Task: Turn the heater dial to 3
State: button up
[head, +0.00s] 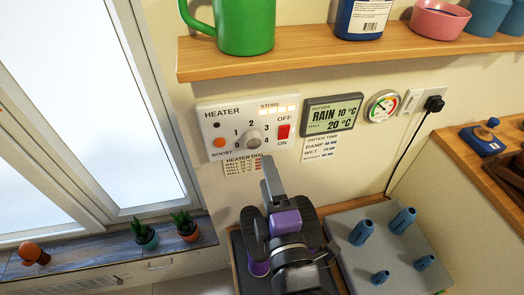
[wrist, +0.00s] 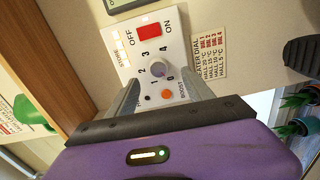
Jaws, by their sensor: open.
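The white heater panel (head: 225,117) is on the wall in the head view, with numbers around its pale grey round dial (head: 253,139). The dial also shows in the wrist view (wrist: 158,68); I cannot tell for sure which number its mark points to. My gripper (head: 267,160) is in front of and just below the dial in the head view. In the wrist view its two grey fingers (wrist: 162,80) are spread open, and the dial appears between and beyond their tips. Nothing is held. Contact with the dial is not visible.
A red on/off switch (head: 283,131) and an orange boost button (head: 219,142) flank the dial. A printed heater dial card (head: 243,165) is below. A wooden shelf (head: 330,62) with a green mug (head: 246,27) juts out above. A grey board (head: 350,225) with blue pegs is lower right.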

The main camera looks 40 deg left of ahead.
aim_at(254, 144)
jog(key=shift+n, duration=0.3)
jog(key=x, duration=0.5)
jog(key=p+x, duration=0.1)
jog(key=x, duration=0.1)
jog(key=shift+s+a+r, duration=0.2)
jog(key=shift+a+r, duration=0.1)
jog(key=shift+a, duration=0.2)
jog(key=shift+w+a, duration=0.4)
jog(key=shift+f, duration=0.1)
grip_shut()
